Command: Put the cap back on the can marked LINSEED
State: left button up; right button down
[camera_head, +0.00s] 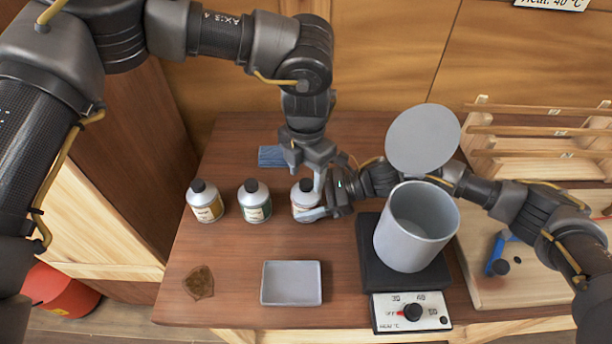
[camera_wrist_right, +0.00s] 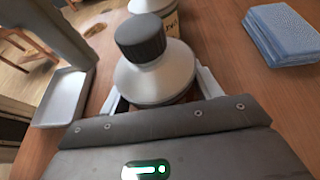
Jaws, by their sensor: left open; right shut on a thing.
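Three grey cans with dark caps stand in a row on the table: a left can (camera_head: 205,203), a middle can (camera_head: 254,205) and a right can (camera_head: 303,204). Their labels are too small to read, so I cannot tell which is LINSEED. My right gripper (camera_head: 314,199) is shut around the body of the right can, which also shows in the right wrist view (camera_wrist_right: 152,82). A dark ribbed cap (camera_wrist_right: 140,38) sits on top of that can's neck. My left gripper (camera_head: 309,170) is open, pointing down just above and behind this cap, apart from the other cans.
A grey pot (camera_head: 405,240) with its round lid (camera_head: 422,139) raised stands on a black hotplate (camera_head: 375,275) to the right. A shallow grey tray (camera_head: 291,303) lies in front. A blue cloth (camera_head: 271,156) lies behind the cans. A brown patch (camera_head: 198,282) is front left.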

pick_arm(q)
notch_tip(320, 180, up, 10)
jog(key=shift+r, duration=0.15)
dwell(0.3)
pick_arm(e)
jog(key=shift+c, duration=1.2)
grip_release()
pick_arm(q)
notch_tip(320, 180, down, 4)
jog(key=b, duration=0.3)
jog(key=shift+r+b, duration=0.2)
jog(key=shift+b, duration=0.1)
pick_arm(e)
jog(key=v, duration=1)
jog(key=shift+d+r, duration=0.25)
jog(key=shift+d, duration=0.1)
jog(key=shift+w, duration=0.1)
